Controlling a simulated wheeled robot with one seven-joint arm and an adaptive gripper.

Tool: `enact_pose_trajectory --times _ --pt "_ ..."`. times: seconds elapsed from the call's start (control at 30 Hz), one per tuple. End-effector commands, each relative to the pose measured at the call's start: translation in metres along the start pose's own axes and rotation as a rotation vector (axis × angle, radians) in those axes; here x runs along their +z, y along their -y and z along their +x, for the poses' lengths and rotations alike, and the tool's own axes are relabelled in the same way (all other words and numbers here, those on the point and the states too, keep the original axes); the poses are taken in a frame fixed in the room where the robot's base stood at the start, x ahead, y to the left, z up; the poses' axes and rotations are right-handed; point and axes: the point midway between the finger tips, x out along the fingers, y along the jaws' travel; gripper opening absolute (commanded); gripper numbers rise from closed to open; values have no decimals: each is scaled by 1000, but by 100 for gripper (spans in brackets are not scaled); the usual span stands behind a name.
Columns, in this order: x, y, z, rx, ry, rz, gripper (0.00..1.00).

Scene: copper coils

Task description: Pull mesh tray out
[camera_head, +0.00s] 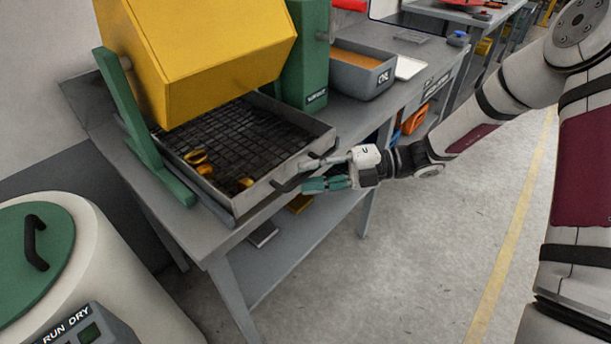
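The mesh tray (318,138) is a grey metal tray with a dark mesh floor, under a yellow box-shaped drum on the table. A few copper-coloured coils lie on its mesh. A dark handle (288,185) is on its front wall. My gripper (305,176) is at this front wall, by the right end of the handle. Its grey and green fingers are spread, with a gap between them. I cannot tell whether the fingers touch the handle.
The yellow drum (205,55) hangs over the tray between green supports (145,135). A grey bin (358,75) stands behind on the table (225,235). A round white machine with a green lid (38,245) is at lower left. The floor in front is clear.

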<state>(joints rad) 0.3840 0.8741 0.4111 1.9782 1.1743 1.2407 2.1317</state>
Motion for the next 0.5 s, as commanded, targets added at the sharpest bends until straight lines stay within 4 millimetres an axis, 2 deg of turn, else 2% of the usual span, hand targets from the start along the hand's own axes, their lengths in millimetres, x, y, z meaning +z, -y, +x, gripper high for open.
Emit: enact_pose_trajectory --times 0.2,0.47,0.5 --pt "0 0 15 -1 -1 0 32" --pt "0 0 17 0 0 0 32" --pt "0 0 17 -1 0 0 29"
